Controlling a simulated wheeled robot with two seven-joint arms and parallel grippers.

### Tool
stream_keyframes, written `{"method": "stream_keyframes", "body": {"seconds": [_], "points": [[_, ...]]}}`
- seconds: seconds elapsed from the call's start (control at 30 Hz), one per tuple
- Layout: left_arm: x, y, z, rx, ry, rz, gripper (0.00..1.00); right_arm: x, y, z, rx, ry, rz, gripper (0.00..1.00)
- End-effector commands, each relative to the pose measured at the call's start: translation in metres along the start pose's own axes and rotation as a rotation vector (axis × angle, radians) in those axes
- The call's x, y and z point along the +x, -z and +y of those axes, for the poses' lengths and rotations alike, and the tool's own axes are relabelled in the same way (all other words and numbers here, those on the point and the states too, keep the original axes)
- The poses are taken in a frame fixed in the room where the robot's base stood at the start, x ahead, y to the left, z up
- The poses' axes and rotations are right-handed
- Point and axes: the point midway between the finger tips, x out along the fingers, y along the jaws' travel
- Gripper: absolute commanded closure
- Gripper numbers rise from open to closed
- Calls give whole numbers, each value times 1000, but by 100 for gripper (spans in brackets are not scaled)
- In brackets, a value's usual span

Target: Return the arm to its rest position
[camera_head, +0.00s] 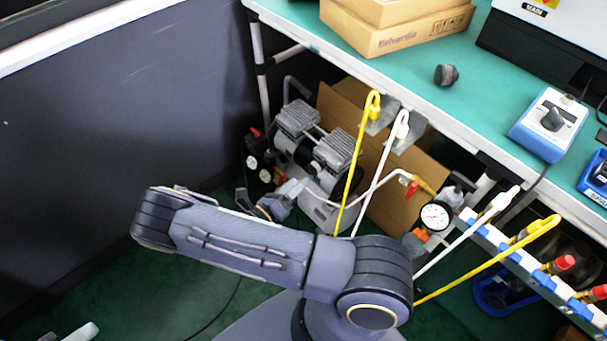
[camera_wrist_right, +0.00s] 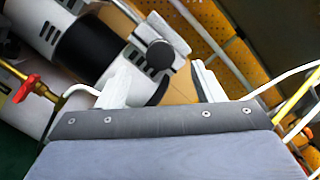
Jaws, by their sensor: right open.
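My right arm crosses the lower middle of the head view, its forearm reaching left from the elbow. My right gripper (camera_head: 282,197) is partly hidden behind the forearm and shows in front of the air compressor (camera_head: 335,155). In the right wrist view its two pale fingers stand apart (camera_wrist_right: 162,86), with nothing held between them. The compressor (camera_wrist_right: 85,45) lies beyond the fingers there. Two pale tips at the bottom left edge of the head view look like part of my left gripper (camera_head: 68,334); the rest is cut off.
A teal workbench (camera_head: 490,85) carries cardboard boxes (camera_head: 400,30) and a blue device with a knob (camera_head: 550,122). Yellow and white hoses, a pressure gauge (camera_head: 435,216) and a valve rack (camera_head: 540,275) are right of the arm. A dark wall (camera_head: 110,110) stands at left.

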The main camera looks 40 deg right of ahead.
Motion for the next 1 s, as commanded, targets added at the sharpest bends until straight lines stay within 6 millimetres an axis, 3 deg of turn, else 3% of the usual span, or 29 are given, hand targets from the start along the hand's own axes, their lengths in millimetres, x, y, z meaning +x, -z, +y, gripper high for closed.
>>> {"method": "stream_keyframes", "body": {"seconds": [0.17,0.47,0.73,1.0], "points": [[-1,1,0,0,0,0,64,-10,0,0,0,1,1,39],[-1,0,0,0,0,0,64,-8,0,-6,36,7,60,39],[-1,0,0,0,0,0,64,-6,9,-56,337,77,530,39],[-1,0,0,0,0,0,64,-24,8,-109,706,203,1052,39]]}}
